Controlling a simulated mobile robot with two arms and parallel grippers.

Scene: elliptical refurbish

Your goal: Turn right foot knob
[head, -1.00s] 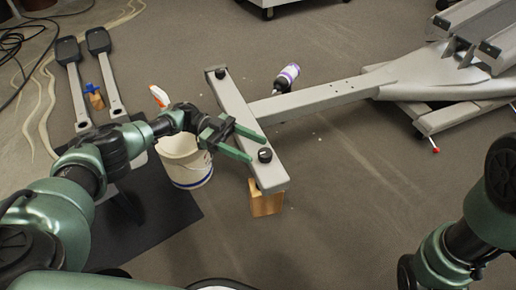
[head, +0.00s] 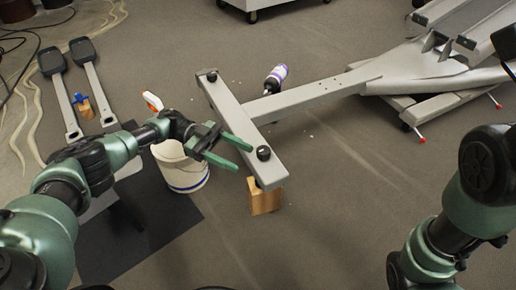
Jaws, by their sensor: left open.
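A wooden block (head: 264,199) is under the near end.
A white bucket (head: 181,167) stands below my left gripper on a dark mat (head: 150,228). A bottle with a purple label (head: 276,78) lies beside the frame. Two grey pedal arms (head: 93,85) lie at the upper left. The floor at lower middle is clear.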

